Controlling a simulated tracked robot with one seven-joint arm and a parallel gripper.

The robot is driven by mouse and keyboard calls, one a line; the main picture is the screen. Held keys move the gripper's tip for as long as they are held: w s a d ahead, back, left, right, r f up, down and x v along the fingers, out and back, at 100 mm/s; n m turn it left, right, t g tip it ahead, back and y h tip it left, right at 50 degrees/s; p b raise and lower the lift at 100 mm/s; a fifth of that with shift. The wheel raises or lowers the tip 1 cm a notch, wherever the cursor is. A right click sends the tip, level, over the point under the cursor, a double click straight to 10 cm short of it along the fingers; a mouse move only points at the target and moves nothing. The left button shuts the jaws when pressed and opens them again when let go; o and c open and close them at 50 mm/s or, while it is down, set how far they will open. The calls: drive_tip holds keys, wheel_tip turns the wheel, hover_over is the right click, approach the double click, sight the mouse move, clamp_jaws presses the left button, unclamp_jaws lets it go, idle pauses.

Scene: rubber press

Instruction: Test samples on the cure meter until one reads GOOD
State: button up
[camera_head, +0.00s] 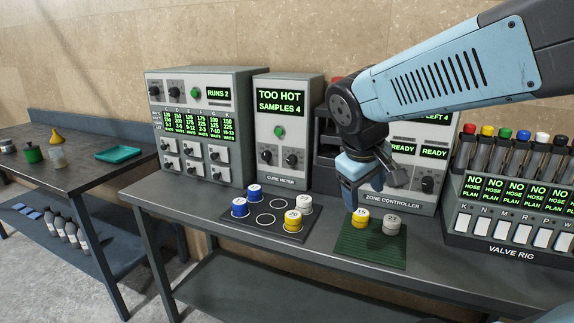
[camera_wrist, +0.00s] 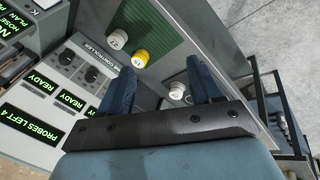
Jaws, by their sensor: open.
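The cure meter (camera_head: 284,95) stands at the back of the bench. A dark tray with ring marks (camera_head: 268,232) holds two blue samples (camera_head: 239,208), a yellow sample (camera_head: 293,221) and a white sample (camera_head: 304,204). A green ribbed mat (camera_head: 365,248) to its right holds a yellow sample (camera_head: 360,218) and a white sample marked 22 (camera_head: 391,225). My gripper (camera_head: 361,203) is open and empty, pointing down just above the mat's yellow sample. The wrist view shows that yellow sample (camera_wrist: 140,58) beyond the spread fingers.
A control panel reading RUNS 2 (camera_head: 203,128) stands left of the meter. The zone controller (camera_head: 428,180) is right, partly behind my arm, its screens reading READY. The valve rig (camera_head: 515,235) is far right.

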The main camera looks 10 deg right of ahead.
drive_tip(key=w+d+f+n+g+h, duration=0.1)
drive_tip(key=w+d+n+h, duration=0.15)
drive_tip(key=w, duration=0.25)
drive_tip(key=w+d+f+n+h, duration=0.1)
drive_tip(key=w+f+n+h, duration=0.1)
drive_tip(key=w+n+h, duration=0.15)
drive_tip(key=n+t+h, duration=0.1)
drive_tip(key=n+t, duration=1.2)
drive_tip(key=n, duration=0.6)
approach(291, 162)
drive_tip(key=x, duration=0.8)
drive_tip(key=shift+w, duration=0.3)
drive_tip(key=shift+c, duration=0.4)
drive_tip(key=c, duration=0.9)
drive_tip(key=shift+d, duration=0.25)
drive_tip(key=shift+c, duration=0.3)
drive_tip(key=shift+a, duration=0.1)
